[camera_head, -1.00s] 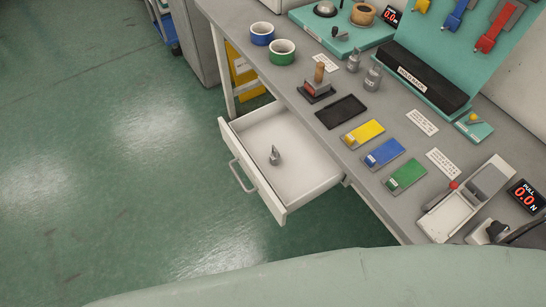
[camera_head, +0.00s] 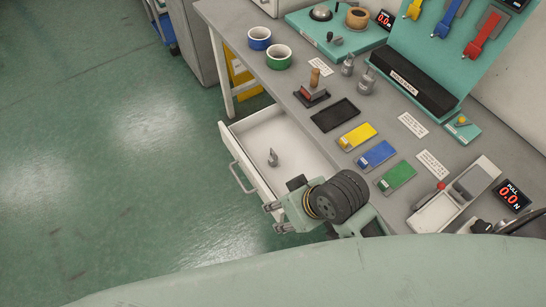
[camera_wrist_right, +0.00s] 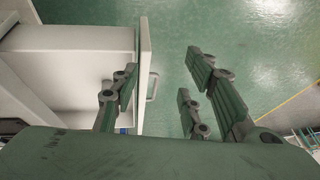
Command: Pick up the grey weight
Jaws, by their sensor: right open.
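A small grey weight (camera_head: 273,157) with a hook-like top stands inside the open white drawer (camera_head: 240,176). Two similar grey weights, one (camera_head: 347,66) and another (camera_head: 366,84), stand on the table at the back. My right gripper (camera_head: 276,217) is open and empty, near the drawer's front right corner, apart from the weight in the drawer. In the right wrist view, my right gripper's fingers (camera_wrist_right: 163,80) are spread near the drawer front (camera_wrist_right: 145,70). No weight shows in that view. My left gripper is not in view.
Green floor lies clear to the left.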

